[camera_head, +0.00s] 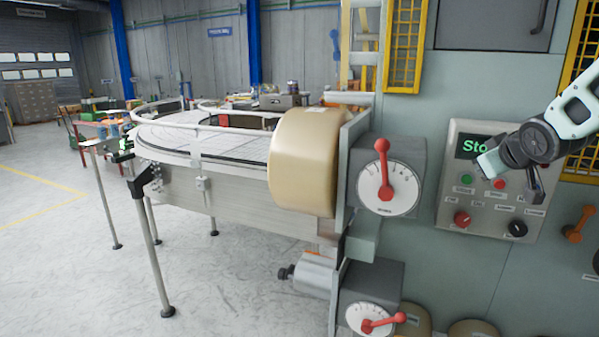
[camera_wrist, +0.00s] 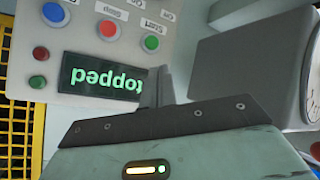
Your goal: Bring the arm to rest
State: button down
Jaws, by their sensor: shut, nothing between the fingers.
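My arm reaches in from the right edge in the head view, in front of the control panel (camera_head: 479,207). The display shows green letters reading "topped", upside down. In the head view the display (camera_head: 467,146) shows "Sto", with the rest covered by my arm. Contact between the fingers and the panel cannot be told.
A grey box with a red-handled dial (camera_head: 386,190) stands left of the panel; a second dial (camera_head: 368,319) sits lower. The panel has several buttons, including a green one (camera_wrist: 151,43). A railed conveyor table (camera_head: 205,150) stands left. Open floor (camera_head: 60,260) lies at far left.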

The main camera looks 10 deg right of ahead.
jog(key=s+a+f+m+g+y, duration=0.15)
jog(key=s+a+f+g, duration=0.25)
jog(key=s+a+f, duration=0.5)
jog(key=s+a+f+g+y, duration=0.2)
jog(key=s+a+f+g, duration=0.4)
jog(key=s+a, duration=0.4)
jog(key=s+a+f+n+b, duration=0.4)
jog(key=s+a+n+b, duration=0.2)
jog(key=s+a, duration=0.7)
jog(key=a+n, duration=0.1)
jog(key=a, duration=0.2)
jog(key=shift+g, duration=0.4)
jog(key=shift+a, duration=0.1)
